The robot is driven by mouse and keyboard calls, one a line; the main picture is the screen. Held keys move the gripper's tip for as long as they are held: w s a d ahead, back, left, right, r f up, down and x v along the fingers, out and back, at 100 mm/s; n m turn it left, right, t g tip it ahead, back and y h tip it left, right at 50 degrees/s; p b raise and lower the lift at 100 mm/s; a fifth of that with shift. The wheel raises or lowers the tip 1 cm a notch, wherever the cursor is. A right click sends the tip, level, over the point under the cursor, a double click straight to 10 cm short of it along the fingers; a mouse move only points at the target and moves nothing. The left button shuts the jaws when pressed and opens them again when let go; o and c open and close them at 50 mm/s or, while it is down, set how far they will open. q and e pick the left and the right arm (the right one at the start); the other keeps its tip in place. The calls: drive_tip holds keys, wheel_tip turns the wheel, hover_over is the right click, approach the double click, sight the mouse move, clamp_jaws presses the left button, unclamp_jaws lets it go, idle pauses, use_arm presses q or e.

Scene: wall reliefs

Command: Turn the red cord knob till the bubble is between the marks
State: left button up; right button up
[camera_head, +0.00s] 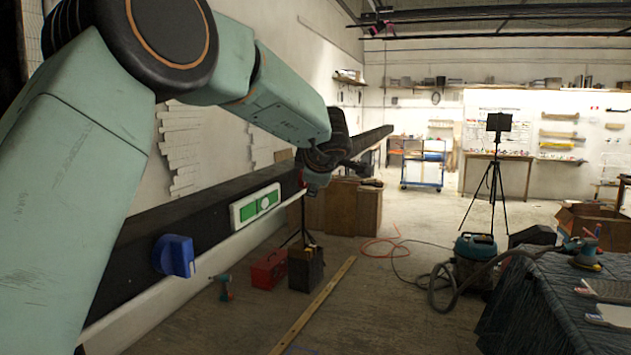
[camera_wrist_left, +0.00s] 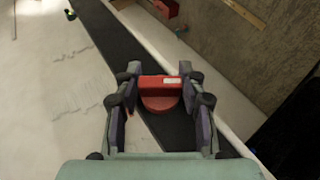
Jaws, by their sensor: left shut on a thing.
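The red knob (camera_wrist_left: 160,95) sits on a dark rail between the fingers of my left gripper (camera_wrist_left: 160,84) in the left wrist view. The gripper is shut on it, with one finger at each side. In the head view my left gripper (camera_head: 322,166) is at the far part of the rail, and only a small bit of red shows there. A white-framed green level (camera_head: 255,207) is on the rail nearer to me. Its bubble and marks are too small to read. The level's green end also shows at the top left of the wrist view (camera_wrist_left: 70,14). My right gripper is out of view.
A blue knob (camera_head: 174,255) sticks out from the dark rail (camera_head: 215,232) nearer than the level. A red toolbox (camera_head: 269,269), a drill (camera_head: 223,287) and a wooden plank (camera_head: 315,305) are on the floor. A cloth-covered table (camera_head: 545,305) stands at the right.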

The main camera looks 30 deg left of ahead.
use_arm(q)
drive_tip(key=shift+a+r+g, duration=0.1)
drive_tip(key=shift+r+g, duration=0.1)
drive_tip(key=shift+g, duration=0.6)
drive_tip(key=shift+m+g+h, duration=0.3)
drive_tip(key=shift+g+h, duration=0.1)
drive_tip(key=shift+g, duration=0.1)
drive_tip(key=o, duration=1.2)
drive_tip(key=shift+a+f, duration=0.2)
drive_tip(key=shift+a, duration=0.15)
drive_tip(key=shift+c, duration=0.2)
drive_tip(key=shift+d+r, duration=0.15)
drive_tip(key=shift+d, duration=0.25)
drive_tip(key=v, duration=1.1)
drive_tip(key=shift+s+r, duration=0.2)
drive_tip(key=shift+r, duration=0.05)
drive_tip(key=shift+a, duration=0.15)
